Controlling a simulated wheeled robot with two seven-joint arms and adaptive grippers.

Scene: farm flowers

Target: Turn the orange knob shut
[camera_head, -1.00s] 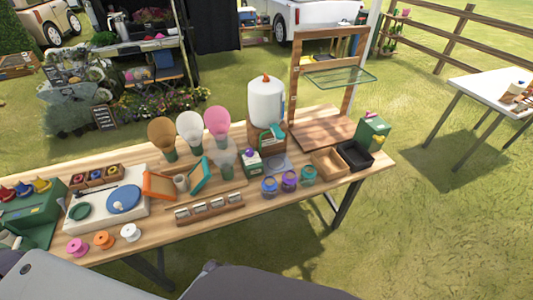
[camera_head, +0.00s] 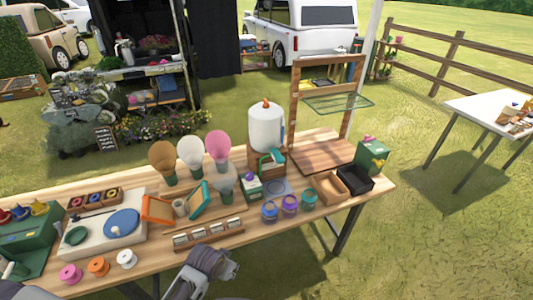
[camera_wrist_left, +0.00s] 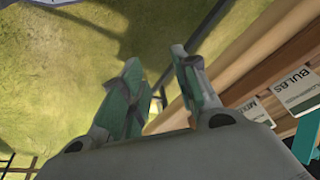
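A small orange knob (camera_head: 266,102) sits on top of a white rounded tank (camera_head: 265,130) at the back of the wooden table. The tank stands on a brown block. My left gripper (camera_head: 232,262) is at the front edge of the table, low and well apart from the tank. In the left wrist view, the two green-padded fingers of my left gripper (camera_wrist_left: 157,60) stand apart with nothing between them. The orange knob is not visible in that view. My right gripper is not in view.
Three bulb-shaped items (camera_head: 190,153), a label rack (camera_head: 208,235), several jars (camera_head: 289,205) and a wooden frame with a glass shelf (camera_head: 335,103) crowd the table. An orange spool (camera_head: 98,266) lies at the front left. Grass lies open in front of the table.

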